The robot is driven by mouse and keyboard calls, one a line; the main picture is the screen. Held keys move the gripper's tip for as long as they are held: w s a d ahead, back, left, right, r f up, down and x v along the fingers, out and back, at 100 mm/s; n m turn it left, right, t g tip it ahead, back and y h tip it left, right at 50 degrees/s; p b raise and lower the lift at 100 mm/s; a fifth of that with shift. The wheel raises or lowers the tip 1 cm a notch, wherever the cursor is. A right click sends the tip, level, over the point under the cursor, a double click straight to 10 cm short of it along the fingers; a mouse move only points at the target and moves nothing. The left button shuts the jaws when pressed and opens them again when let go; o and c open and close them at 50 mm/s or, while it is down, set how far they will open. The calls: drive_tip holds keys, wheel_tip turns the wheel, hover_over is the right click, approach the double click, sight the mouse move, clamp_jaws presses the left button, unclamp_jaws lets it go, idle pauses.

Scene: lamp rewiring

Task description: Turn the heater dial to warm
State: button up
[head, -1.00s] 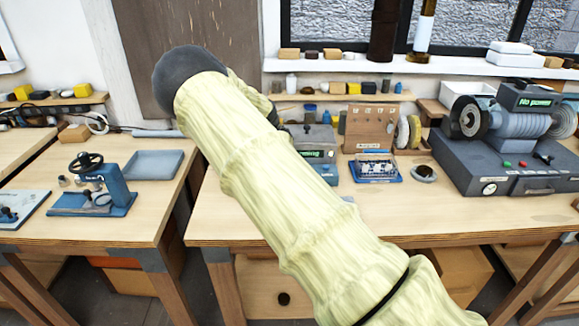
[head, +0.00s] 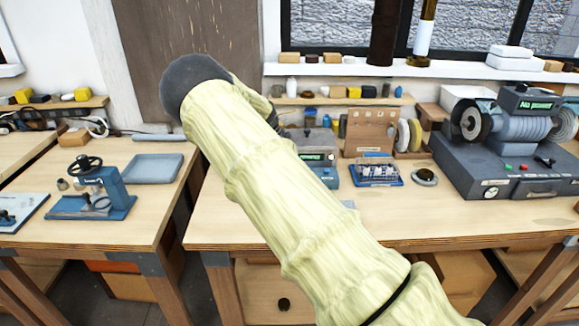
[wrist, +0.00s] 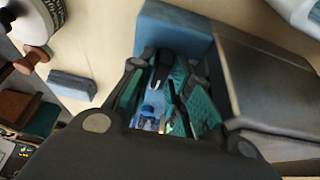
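A grey box on a blue base with a small green-lit display (head: 318,157) stands on the right bench in the head view, partly covered by my pale arm; I take it for the heater. Its display text is too small to read, and I cannot make out the dial or its setting. Blue and pale surfaces show in the gap. A grey box (wrist: 270,80) and a blue block (wrist: 172,28) lie close beyond the fingers.
Right of the heater are a blue tray of small parts (head: 377,183), a wooden tool board (head: 368,133) and a small round dish (head: 425,177). A bench grinder (head: 490,165) reads "No power". The bench front is clear.

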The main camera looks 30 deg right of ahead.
drive_tip(key=shift+o, duration=0.8)
drive_tip(key=shift+r, duration=0.15)
drive_tip(key=v, duration=1.1)
drive_tip(key=shift+r, duration=0.3)
drive_tip(key=shift+w+a, duration=0.1)
drive_tip(key=shift+w, duration=0.05)
